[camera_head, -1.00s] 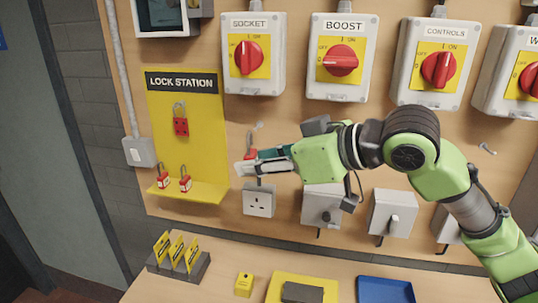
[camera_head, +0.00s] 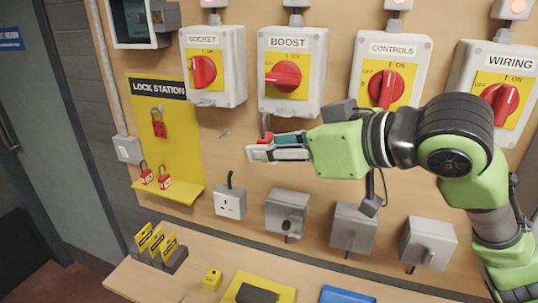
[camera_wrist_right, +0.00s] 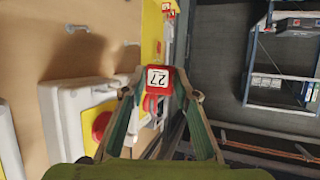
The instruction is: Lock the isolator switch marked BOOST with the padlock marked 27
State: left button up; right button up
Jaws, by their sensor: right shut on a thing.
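The isolator marked BOOST (camera_head: 309,95) is a pale grey box on the board. Its red knob (camera_head: 283,77) lies crosswise, with its handle pointing left towards OFF. My right gripper (camera_head: 262,149) is just below the lower left part of this box. It is shut on a red padlock (camera_head: 291,138), whose shackle points up near the box's lower edge. I cannot tell whether they touch. In the right wrist view the padlock marked 27 (camera_wrist_right: 158,79) sits between the fingertips, with its white label showing. My left gripper is not in view.
Isolators SOCKET (camera_head: 233,85), CONTROLS (camera_head: 411,80) and WIRING (camera_head: 520,85) flank BOOST. The yellow lock station (camera_head: 187,125) holds a red hasp (camera_head: 158,124) and two red padlocks (camera_head: 164,181). Grey boxes and a white outlet (camera_head: 230,204) are below. A bench (camera_head: 200,262) carries tags and a blue tray.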

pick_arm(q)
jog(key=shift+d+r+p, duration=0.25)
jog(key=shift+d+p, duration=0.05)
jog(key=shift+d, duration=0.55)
pick_arm(e)
jog(key=w, duration=0.1)
jog(key=w+d, duration=0.1)
jog(key=w, duration=0.2)
jog(key=shift+w+d, duration=0.25)
jog(key=shift+d, duration=0.15)
pick_arm(q)
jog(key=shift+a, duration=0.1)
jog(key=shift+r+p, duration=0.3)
jog(key=shift+p, duration=0.05)
pick_arm(e)
jog(key=shift+s, duration=0.1)
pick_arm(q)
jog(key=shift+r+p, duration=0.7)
pick_arm(e)
jog(key=shift+w, duration=0.35)
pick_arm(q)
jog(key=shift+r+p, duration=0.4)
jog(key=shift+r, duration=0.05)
pick_arm(e)
jog(key=shift+w+d, duration=0.2)
jog(key=shift+w, duration=0.3)
jog(key=shift+w+d, duration=0.2)
jog(key=shift+w, duration=0.25)
dwell(0.8)
